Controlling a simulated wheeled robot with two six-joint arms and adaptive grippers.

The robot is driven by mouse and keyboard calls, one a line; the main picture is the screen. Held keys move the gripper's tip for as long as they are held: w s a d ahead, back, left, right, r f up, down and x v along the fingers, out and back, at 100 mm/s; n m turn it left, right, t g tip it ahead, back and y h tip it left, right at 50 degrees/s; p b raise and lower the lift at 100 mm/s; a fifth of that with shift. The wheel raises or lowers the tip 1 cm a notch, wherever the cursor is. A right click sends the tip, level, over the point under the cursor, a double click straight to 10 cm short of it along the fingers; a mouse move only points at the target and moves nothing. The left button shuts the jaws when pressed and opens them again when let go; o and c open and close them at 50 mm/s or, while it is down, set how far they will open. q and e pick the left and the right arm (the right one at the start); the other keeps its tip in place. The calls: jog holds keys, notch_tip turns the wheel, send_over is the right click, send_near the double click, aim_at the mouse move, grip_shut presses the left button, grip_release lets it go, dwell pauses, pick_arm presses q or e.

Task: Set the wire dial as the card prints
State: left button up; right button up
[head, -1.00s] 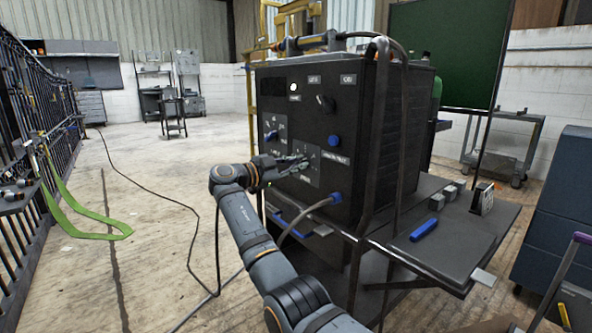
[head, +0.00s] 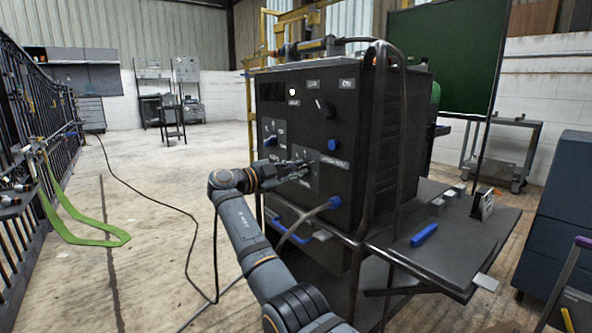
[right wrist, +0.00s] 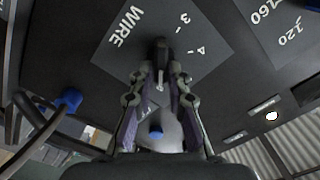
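The wire dial (right wrist: 160,52) is a dark knob on a grey plate printed WIRE, with the marks 3 and 4 visible. My left gripper is out of view.
The black machine (head: 345,190) has another dial plate (head: 274,133), a blue knob (head: 332,145) and a blue cable plug (head: 335,202) close to my right arm. The side shelf (head: 465,246) holds a blue bar (head: 424,235). The floor to the left is open, with a cable across it.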

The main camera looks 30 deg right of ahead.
jog(key=shift+o, duration=1.4)
jog(key=shift+a, duration=0.1)
jog(key=s+a, duration=0.1)
jog(key=a, duration=1)
jog(key=shift+a, duration=0.4)
